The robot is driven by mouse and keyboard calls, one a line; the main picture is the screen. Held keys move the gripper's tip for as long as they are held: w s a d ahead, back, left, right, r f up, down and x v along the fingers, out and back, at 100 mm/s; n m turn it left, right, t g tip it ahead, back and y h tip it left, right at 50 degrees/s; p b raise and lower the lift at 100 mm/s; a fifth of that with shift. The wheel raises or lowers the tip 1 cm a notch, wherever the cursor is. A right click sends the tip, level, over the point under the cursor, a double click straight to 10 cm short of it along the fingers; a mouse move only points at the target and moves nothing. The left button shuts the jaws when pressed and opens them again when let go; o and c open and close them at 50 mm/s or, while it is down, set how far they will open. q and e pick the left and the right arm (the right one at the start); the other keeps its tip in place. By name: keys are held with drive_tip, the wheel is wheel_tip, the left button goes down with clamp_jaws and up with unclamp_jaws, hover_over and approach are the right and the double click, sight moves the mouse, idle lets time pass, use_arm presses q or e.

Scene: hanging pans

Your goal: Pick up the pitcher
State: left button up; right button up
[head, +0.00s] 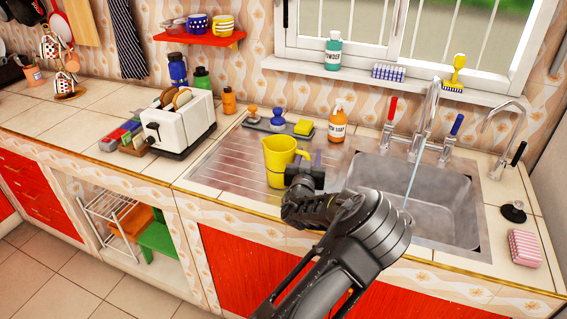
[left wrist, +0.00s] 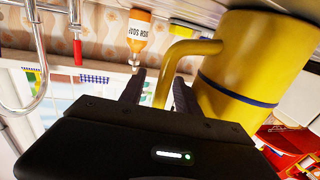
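The yellow pitcher (head: 276,165) stands upright on the metal drainboard, left of the sink. Much of the handle is hidden by the gripper in the head view. My right gripper is not in view.
An orange soap bottle (head: 337,124) and a tray with a yellow sponge (head: 304,127) stand behind the pitcher. The sink (head: 440,205) with running water lies right. A toaster (head: 178,125) stands left. Drainboard (head: 222,165) left of the pitcher is clear.

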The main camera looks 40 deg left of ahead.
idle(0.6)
use_arm(q)
clamp_jaws()
idle(1.2)
